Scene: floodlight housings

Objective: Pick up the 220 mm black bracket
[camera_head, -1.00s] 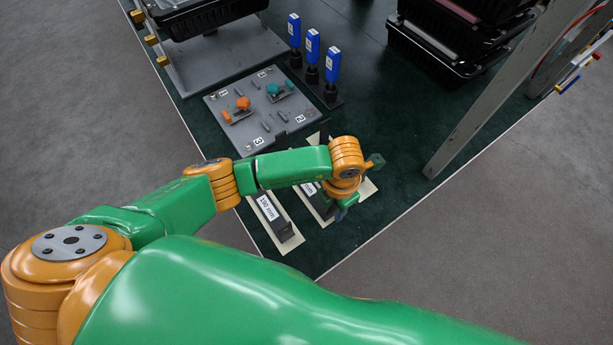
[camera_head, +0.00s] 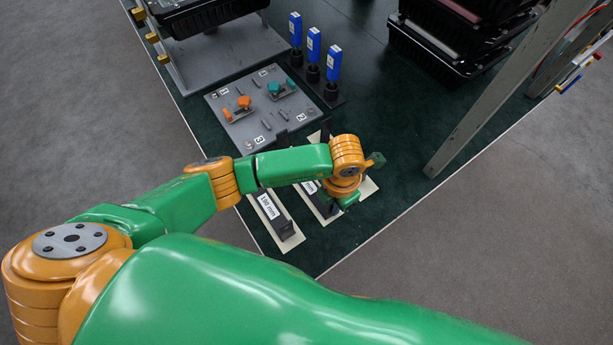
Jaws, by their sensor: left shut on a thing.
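My left gripper (camera_head: 348,200) points down over the pale strips at the table's front edge, mostly hidden under my orange wrist. It is shut on a black bracket (camera_head: 321,203), the middle one, whose far part and grip point are covered by my arm. A white label on this bracket is partly covered and I cannot read it. A second black bracket (camera_head: 284,226) with a white length label lies on its own pale strip to the left, partly under my forearm. My right gripper is not in view.
A grey fixture plate (camera_head: 262,108) with orange and teal clamps lies behind my arm. Blue-handled tools (camera_head: 313,50) stand in a black rack beyond it. Black bins (camera_head: 440,48) are stacked at the back right. A grey metal post (camera_head: 490,100) rises on the right.

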